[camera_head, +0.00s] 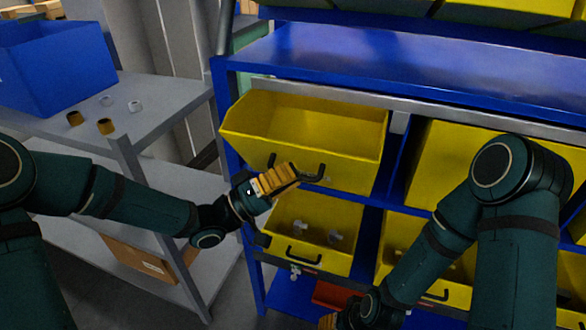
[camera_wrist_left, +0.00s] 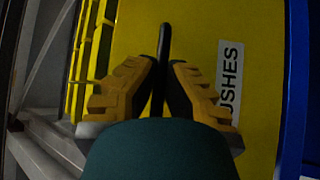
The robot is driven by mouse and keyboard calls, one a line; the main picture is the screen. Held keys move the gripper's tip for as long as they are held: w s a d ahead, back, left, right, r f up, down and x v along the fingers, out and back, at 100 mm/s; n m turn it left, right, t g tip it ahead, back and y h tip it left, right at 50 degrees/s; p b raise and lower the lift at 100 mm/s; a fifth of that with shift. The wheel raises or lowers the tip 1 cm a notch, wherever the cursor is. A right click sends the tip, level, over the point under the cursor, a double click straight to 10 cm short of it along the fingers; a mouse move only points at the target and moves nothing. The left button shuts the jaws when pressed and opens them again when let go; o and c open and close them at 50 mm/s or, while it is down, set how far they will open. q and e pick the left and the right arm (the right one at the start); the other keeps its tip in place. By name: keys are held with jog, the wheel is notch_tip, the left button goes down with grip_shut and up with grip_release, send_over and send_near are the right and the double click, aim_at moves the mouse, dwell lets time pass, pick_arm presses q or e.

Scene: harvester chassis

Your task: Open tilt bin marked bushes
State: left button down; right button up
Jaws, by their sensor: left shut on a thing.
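The yellow tilt bin (camera_head: 330,155) sits in the upper left opening of the blue rack, tipped outward with its inside showing from above. In the left wrist view its front (camera_wrist_left: 205,30) carries a white label (camera_wrist_left: 230,85) reading "USHES", the first part hidden by a finger. My left gripper (camera_head: 291,174) is at the bin's dark handle (camera_head: 316,176). The left wrist view shows its yellow fingers (camera_wrist_left: 160,70) shut on the handle. My right gripper (camera_head: 328,321) shows only partly at the bottom edge, low in front of the rack; its jaws are not clear.
Below is another yellow bin (camera_head: 315,225) with grey parts inside. More yellow bins (camera_head: 450,160) stand to the right, partly behind my right arm. A grey shelf table (camera_head: 165,105) at left holds a blue crate (camera_head: 60,65) and several small rings and bushes.

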pick_arm(q)
jog(key=shift+s+a+f, duration=0.15)
jog(key=shift+s+f, duration=0.6)
jog(key=shift+f, duration=0.05)
jog(key=c, duration=1)
grip_release()
jog(key=shift+a, duration=0.1)
jog(key=v, duration=1.1)
jog(key=shift+s+a+f, duration=0.15)
jog(key=shift+a+f, duration=0.1)
jog(key=shift+a, duration=0.05)
